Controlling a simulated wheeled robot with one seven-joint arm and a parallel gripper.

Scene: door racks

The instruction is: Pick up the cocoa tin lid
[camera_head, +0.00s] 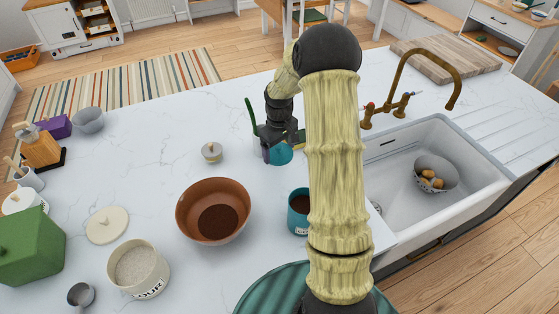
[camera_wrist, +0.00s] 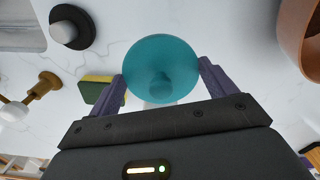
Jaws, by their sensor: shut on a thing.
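The cocoa tin lid is a teal disc with a small round knob. In the wrist view the lid (camera_wrist: 165,58) sits between the two purple fingers of my gripper (camera_wrist: 162,78), which are shut on its opposite edges. In the head view the lid (camera_head: 279,154) shows below my gripper (camera_head: 280,148), left of the sink; my arm covers part of this area. I cannot tell whether the lid touches the counter. A teal tin (camera_head: 299,214) with brown powder inside stands open nearer the front, partly hidden by my arm.
A brown bowl (camera_head: 185,207) with dark powder and a small pale lid (camera_head: 211,153) stand to the left. The sink (camera_head: 408,170) and brass tap (camera_head: 410,65) are on the right. A green and yellow sponge (camera_wrist: 92,87) lies close to the left finger.

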